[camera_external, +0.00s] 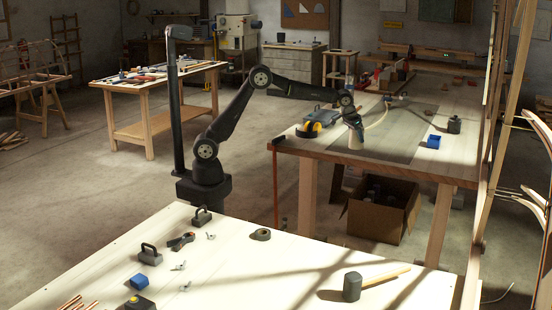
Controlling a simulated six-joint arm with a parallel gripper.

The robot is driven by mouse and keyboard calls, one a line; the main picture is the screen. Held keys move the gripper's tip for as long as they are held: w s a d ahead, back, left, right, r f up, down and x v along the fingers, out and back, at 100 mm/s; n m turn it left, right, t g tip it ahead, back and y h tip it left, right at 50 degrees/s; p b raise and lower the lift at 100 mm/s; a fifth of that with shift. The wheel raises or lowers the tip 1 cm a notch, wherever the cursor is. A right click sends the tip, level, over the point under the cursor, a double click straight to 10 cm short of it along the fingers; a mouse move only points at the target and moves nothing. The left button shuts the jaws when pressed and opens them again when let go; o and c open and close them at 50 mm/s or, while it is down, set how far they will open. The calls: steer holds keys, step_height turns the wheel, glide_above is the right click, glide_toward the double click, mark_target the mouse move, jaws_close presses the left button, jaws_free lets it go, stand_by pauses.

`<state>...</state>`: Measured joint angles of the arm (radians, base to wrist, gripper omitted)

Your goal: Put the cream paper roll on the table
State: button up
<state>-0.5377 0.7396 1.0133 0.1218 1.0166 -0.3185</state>
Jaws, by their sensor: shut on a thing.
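The cream paper roll (355,143) is a short pale cylinder, upright or nearly so, over the front part of the far wooden table (400,166). My gripper (356,131) points down from above and is shut on the roll's upper part. The fingers hide the top of the roll. I cannot tell whether its lower end touches the tabletop or hangs just above it.
A yellow and dark object (309,129) and a blue-grey case (323,116) lie left of the roll. A blue block (433,141) and a dark cylinder (454,125) stand to the right. Bare tabletop lies between. Tall laths (497,130) rise at the right.

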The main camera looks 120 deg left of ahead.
steer(key=s+a+n, duration=0.2)
steer(key=s+a, duration=0.5)
steer(key=a, duration=0.2)
steer(key=shift+g+y, duration=0.3)
steer(key=shift+y, duration=0.1)
steer(key=shift+s+a+f, duration=0.5)
steer(key=shift+a+f, duration=1.35)
steer(key=shift+s+a+f, duration=0.55)
steer(key=shift+a+f, duration=1.25)
steer(key=shift+a, duration=0.05)
steer(key=shift+s+a+f, duration=0.5)
steer(key=shift+a+f, duration=1.35)
steer(key=o, duration=1)
steer(key=shift+f, duration=0.15)
steer(key=shift+o, duration=0.2)
